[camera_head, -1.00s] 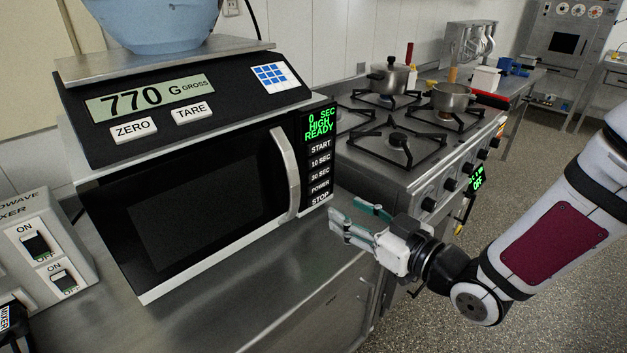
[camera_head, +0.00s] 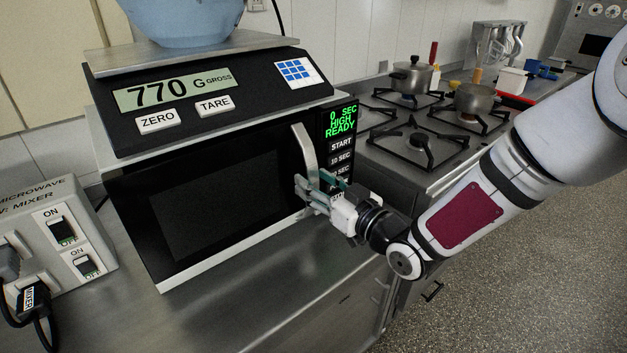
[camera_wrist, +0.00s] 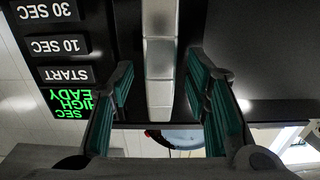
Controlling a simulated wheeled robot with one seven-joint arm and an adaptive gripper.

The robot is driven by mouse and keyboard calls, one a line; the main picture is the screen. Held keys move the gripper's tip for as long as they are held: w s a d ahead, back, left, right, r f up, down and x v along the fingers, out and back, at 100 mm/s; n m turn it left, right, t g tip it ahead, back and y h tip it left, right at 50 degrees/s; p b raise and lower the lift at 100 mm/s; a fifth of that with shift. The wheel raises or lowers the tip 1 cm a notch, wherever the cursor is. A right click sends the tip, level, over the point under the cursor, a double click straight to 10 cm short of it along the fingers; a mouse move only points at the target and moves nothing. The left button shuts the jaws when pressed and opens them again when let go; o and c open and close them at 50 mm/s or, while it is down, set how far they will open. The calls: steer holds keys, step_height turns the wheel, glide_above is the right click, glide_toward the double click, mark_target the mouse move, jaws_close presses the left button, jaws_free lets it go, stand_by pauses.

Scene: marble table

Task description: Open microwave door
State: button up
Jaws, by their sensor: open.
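The microwave stands on the steel counter with its black door (camera_head: 215,205) shut. Its silver vertical handle (camera_head: 305,148) is on the door's right side, beside the button panel (camera_head: 341,145). My gripper (camera_head: 312,190) is at the lower part of the handle and hides part of the panel. In the wrist view, the handle (camera_wrist: 159,60) runs between the two green-padded fingers of my gripper (camera_wrist: 165,85). The fingers are open, one on each side of the handle, with visible gaps to it. The wrist view is upside down.
A scale (camera_head: 205,95) reading 770 g with a blue bowl (camera_head: 185,20) sits on top of the microwave. A switch box (camera_head: 60,235) is at the left. A stove (camera_head: 420,150) with pots stands at the right. The counter front (camera_head: 270,290) is clear.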

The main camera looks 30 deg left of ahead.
steer(key=shift+w+a, duration=0.2)
steer(key=shift+a, duration=0.35)
jaws_close()
steer(key=shift+d, duration=0.1)
